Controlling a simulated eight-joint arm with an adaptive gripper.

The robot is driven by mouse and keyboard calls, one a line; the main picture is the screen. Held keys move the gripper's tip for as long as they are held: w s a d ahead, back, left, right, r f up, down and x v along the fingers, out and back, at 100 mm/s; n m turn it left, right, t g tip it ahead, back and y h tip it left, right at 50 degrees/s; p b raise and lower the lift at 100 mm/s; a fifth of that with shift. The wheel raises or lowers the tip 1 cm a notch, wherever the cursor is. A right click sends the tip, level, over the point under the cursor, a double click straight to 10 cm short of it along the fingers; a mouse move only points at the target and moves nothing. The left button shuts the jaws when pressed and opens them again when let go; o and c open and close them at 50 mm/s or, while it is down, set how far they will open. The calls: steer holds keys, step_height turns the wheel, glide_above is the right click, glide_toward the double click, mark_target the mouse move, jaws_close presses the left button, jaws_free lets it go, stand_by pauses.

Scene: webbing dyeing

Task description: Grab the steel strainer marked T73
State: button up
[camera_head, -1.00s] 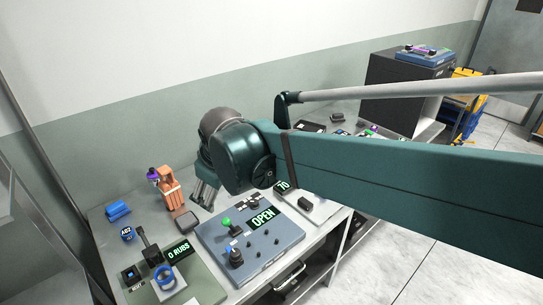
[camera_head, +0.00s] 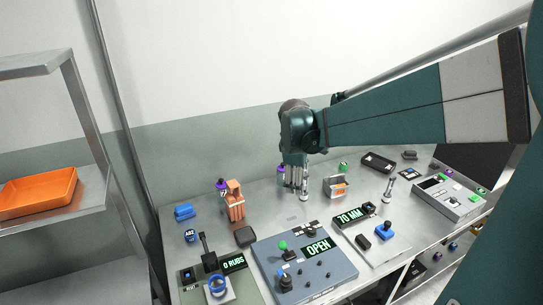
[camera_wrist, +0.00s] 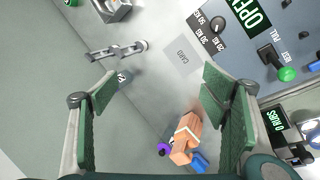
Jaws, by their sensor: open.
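I cannot read the mark T73 on anything. A slim steel piece (camera_wrist: 118,50) with a rounded end lies within the wrist view, near my left fingertip; it may be the strainer. In the head view a small steel piece (camera_head: 303,193) stands just below my gripper, and another pale steel piece (camera_head: 388,190) stands farther right. My gripper (camera_head: 294,183) is over the back middle of the table. In the wrist view its green-padded fingers (camera_wrist: 158,88) are spread wide with nothing between them. The steel piece is apart from the pads there.
An orange block figure (camera_head: 235,200) stands left of my gripper. The blue-grey OPEN panel (camera_head: 262,262) is in front. A grey card (camera_wrist: 182,56) lies flat on clear tabletop.

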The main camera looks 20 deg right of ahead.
steer(key=w+d+f+n+g+p, duration=0.1)
steer(key=w+d+f+n+p, duration=0.1)
steer(key=w+d+f, duration=0.3)
steer(key=w+d+n+g+p, duration=0.1)
steer(key=w+d+n, duration=0.15)
steer(key=d, duration=0.55)
steer(key=n+g+h+p, duration=0.1)
steer(key=n+g+p, duration=0.1)
steer(key=n+p, duration=0.1)
glide_toward(336, 184)
steer(key=shift+m, duration=0.25)
steer(key=s+a+r, duration=0.1)
steer(key=s, duration=0.1)
steer(key=s+a+r, duration=0.1)
steer(key=a, duration=0.1)
steer(key=shift+s+r, duration=0.2)
steer(key=shift+s, duration=0.2)
steer(key=shift+d+f, duration=0.3)
steer(key=shift+f, duration=0.05)
steer(key=shift+f, duration=0.1)
steer(key=shift+x, duration=1.2)
steer(key=shift+f, duration=0.1)
steer(key=shift+b+x, duration=0.3)
steer(key=shift+x, duration=2.25)
steer(key=shift+a, duration=0.1)
